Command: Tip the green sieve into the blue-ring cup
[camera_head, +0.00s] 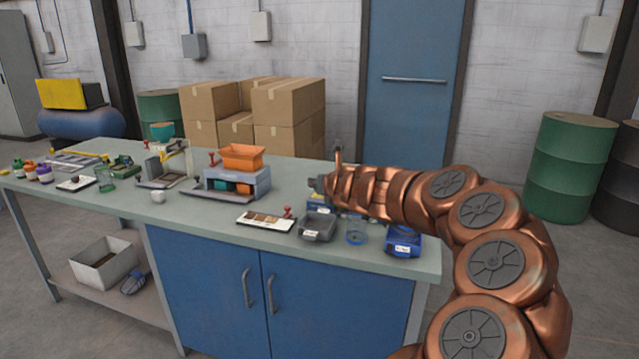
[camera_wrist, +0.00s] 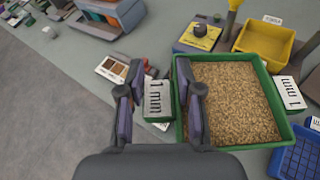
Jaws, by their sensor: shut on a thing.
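The green sieve (camera_wrist: 273,100) is a square tray full of tan grain in the wrist view. Its left tab carries a white "1 mm" label (camera_wrist: 158,97). My gripper (camera_wrist: 160,90) is shut on this tab, one finger on each side. In the head view, my gripper (camera_head: 320,185) is over the right part of the bench; I cannot make out the green sieve there. The blue-ring cup (camera_head: 356,232) is a clear upright cup near the bench's front edge, between a grey sieve and a blue sieve. I cannot make it out in the wrist view.
The grey sieve (camera_head: 317,227) and blue sieve (camera_head: 403,242) flank the cup closely. A yellow sieve (camera_wrist: 265,42) lies behind. A sample card (camera_head: 264,220) and a machine with an orange hopper (camera_head: 243,157) stand left. Another clear cup (camera_head: 105,179) is far left.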

